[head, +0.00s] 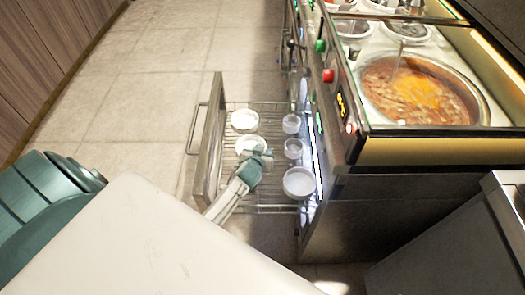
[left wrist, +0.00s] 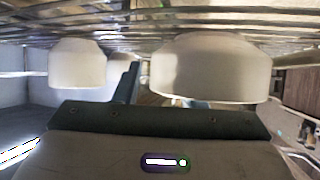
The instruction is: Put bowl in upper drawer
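An open wire drawer (head: 270,208) holds several white and clear bowls. A white bowl (head: 250,144) stands in its left row, partly covered by my left gripper (head: 256,155). Another white bowl (head: 245,121) stands behind it. My left gripper reaches down at the near side of the covered bowl, with its fingers seemingly spread; contact cannot be told. The left wrist view looks upside down: a large pale bowl (left wrist: 210,70) and a smaller-looking one (left wrist: 78,65) flank a teal finger (left wrist: 128,88). The other finger is hidden. My right gripper is out of view.
Clear bowls (head: 293,148) and a wider one (head: 299,183) fill the drawer's right row. The drawer front (head: 209,140) stands upright at left. A counter with a sauce well (head: 418,92) is at right. Tiled floor (head: 150,90) is open at left.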

